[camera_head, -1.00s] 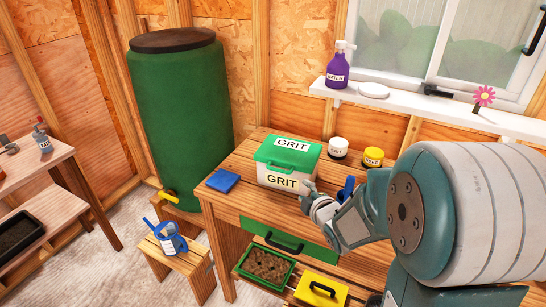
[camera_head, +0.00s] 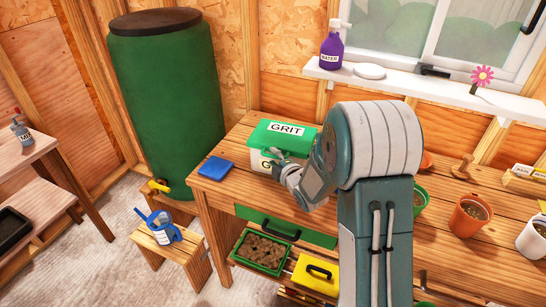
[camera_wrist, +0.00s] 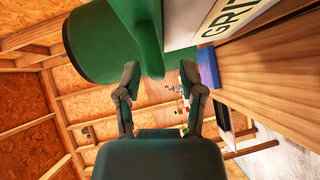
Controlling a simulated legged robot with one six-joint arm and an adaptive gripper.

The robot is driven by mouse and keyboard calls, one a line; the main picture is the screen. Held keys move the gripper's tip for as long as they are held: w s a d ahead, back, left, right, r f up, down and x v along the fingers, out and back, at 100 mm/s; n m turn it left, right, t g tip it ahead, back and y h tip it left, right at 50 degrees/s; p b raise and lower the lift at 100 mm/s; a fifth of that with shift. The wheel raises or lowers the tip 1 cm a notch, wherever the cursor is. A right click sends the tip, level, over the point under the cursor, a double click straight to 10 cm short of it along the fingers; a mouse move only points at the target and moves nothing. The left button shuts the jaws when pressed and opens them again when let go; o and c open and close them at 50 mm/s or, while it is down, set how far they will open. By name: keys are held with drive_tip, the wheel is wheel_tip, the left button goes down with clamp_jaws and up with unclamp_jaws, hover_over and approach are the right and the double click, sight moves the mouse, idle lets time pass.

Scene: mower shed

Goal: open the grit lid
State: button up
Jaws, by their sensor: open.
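The grit box (camera_head: 257,158) is a white box on the wooden bench, marked GRIT on front and top. Its green lid (camera_head: 271,140) is on it and looks closed. In the wrist view the box's white wall and label (camera_wrist: 226,22) are at the top right. My gripper (camera_head: 276,161) is at the box's front, partly covering its front label. In the wrist view my gripper (camera_wrist: 160,74) is open, with a green edge that looks like the lid's lip (camera_wrist: 150,45) reaching between or just beyond its fingertips. I cannot tell whether they touch.
A blue pad (camera_head: 216,168) lies left of the box. A green barrel (camera_head: 168,100) stands behind left. My arm hides the bench right of the box; pots (camera_head: 470,216) stand farther right. A window sill (camera_head: 420,85) runs above.

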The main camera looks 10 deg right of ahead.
drive_tip(key=shift+w+f, duration=0.1)
drive_tip(key=shift+w, duration=0.4)
clamp_jaws()
